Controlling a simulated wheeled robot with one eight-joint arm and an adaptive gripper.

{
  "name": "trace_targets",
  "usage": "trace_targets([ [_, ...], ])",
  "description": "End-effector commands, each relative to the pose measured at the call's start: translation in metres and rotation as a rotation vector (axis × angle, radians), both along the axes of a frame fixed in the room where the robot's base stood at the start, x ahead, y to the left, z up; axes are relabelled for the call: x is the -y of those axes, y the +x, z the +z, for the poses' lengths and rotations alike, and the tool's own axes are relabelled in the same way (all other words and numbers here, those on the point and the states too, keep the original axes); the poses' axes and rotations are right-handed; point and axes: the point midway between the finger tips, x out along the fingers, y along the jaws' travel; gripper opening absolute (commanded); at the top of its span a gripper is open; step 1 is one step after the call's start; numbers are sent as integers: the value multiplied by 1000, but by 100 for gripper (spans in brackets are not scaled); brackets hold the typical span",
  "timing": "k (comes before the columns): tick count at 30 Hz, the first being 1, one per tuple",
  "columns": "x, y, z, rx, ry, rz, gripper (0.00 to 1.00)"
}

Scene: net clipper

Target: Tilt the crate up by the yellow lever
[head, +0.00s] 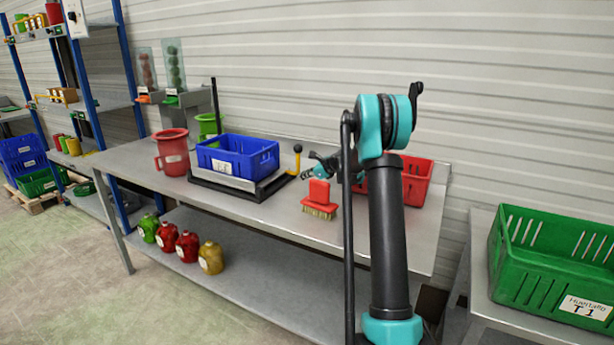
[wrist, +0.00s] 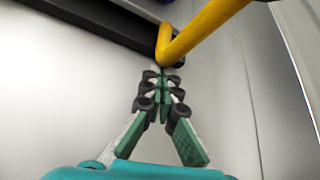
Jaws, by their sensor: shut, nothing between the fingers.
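The blue crate (head: 252,162) sits, apparently level, on a dark-framed tilting stand (head: 262,193) on the metal table. The yellow lever (head: 297,164) rises at the stand's right end and carries a black knob. In the wrist view the lever (wrist: 205,30) crosses the top and bends down toward the dark frame (wrist: 110,28). My gripper (head: 307,172) is just right of the lever. In the wrist view my gripper (wrist: 162,75) is shut and empty, its fingertips close to the lever's lower bend. I cannot tell whether they touch it.
A red brush (head: 319,193) stands in front of my gripper. A red crate (head: 416,182) is behind my arm, and a red jug (head: 172,152) is left of the blue crate. A green crate (head: 550,265) is on a separate table at right. Bottles stand on the lower shelf.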

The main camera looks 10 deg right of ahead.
Motion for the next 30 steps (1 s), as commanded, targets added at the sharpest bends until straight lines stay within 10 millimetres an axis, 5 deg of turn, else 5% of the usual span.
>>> trace_targets([
  [11,-1,-1,6,19,-13,0,0],
  [21,-8,-10,65,244,-175,1,0],
  [30,-11,-14,85,325,-233,0,0],
])
